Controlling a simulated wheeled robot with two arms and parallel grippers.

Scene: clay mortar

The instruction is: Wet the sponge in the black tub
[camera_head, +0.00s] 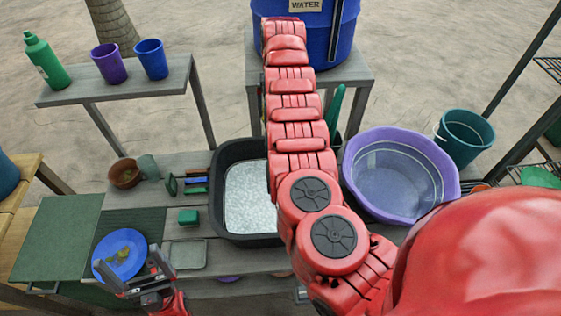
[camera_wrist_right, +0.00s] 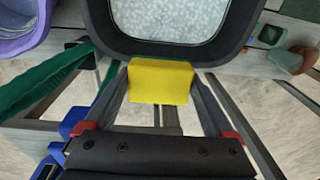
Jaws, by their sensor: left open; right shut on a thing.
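The black tub (camera_head: 260,238) stands on the grey table with clear, rippled water (camera_head: 247,196) in it; my right arm covers its right part. In the right wrist view my right gripper (camera_wrist_right: 160,76) is shut on a yellow sponge (camera_wrist_right: 160,82) with a thin green layer. The sponge appears in front of the tub's rim (camera_wrist_right: 240,40); I cannot tell whether they touch. In the head view the sponge and right gripper are hidden. My left gripper (camera_head: 134,276) is open and empty by the blue plate (camera_head: 122,262) at lower left.
A purple basin (camera_head: 448,190) stands right of the tub, with a teal bucket (camera_head: 464,138) beyond. A small green block (camera_head: 188,217) and a grey tray (camera_head: 186,255) lie left of the tub. A blue water barrel (camera_head: 345,40) stands behind.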

